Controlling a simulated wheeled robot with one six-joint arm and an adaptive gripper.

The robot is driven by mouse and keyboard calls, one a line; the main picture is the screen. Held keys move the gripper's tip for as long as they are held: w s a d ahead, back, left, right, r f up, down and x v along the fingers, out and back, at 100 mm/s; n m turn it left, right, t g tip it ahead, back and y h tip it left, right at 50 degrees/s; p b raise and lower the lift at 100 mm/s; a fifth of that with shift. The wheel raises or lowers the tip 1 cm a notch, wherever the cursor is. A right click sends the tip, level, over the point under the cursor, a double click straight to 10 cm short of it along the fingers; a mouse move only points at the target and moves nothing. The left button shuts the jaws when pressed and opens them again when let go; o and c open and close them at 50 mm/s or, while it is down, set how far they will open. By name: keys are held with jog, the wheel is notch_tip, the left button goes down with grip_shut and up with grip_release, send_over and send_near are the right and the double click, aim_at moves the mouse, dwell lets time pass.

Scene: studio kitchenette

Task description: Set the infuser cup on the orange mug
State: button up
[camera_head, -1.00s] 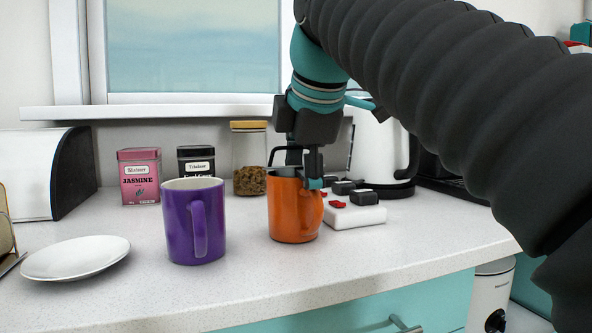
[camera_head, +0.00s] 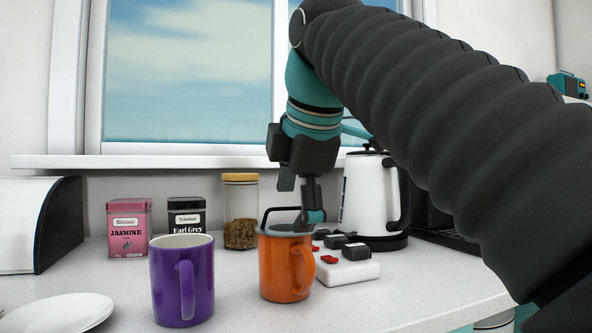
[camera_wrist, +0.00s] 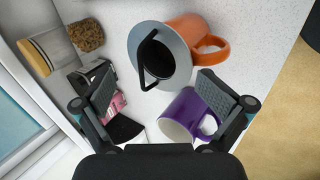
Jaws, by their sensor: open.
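The infuser cup has a flat grey rim (camera_head: 272,230), a dark inside and a black handle (camera_wrist: 146,62). Its rim lies across the top of the orange mug (camera_head: 283,268), looking about level; its body is hidden inside the mug. In the wrist view, the orange mug (camera_wrist: 212,45) shows partly behind the infuser's rim (camera_wrist: 178,35), its handle to the right. My gripper (camera_head: 301,207) is just above the mug's top, beside the black handle in the head view. In the wrist view, the fingers of my gripper (camera_wrist: 165,97) are spread, with nothing held between them.
A purple mug (camera_head: 182,283) stands left of the orange mug. Tea tins (camera_head: 128,228) and a jar (camera_head: 240,212) stand behind. A white block with dark and red parts (camera_head: 347,268) and a kettle (camera_head: 369,200) are at right. A plate (camera_head: 62,312) lies front left.

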jog(key=v, duration=0.7)
jog(key=shift+s+r, duration=0.1)
dwell(0.5)
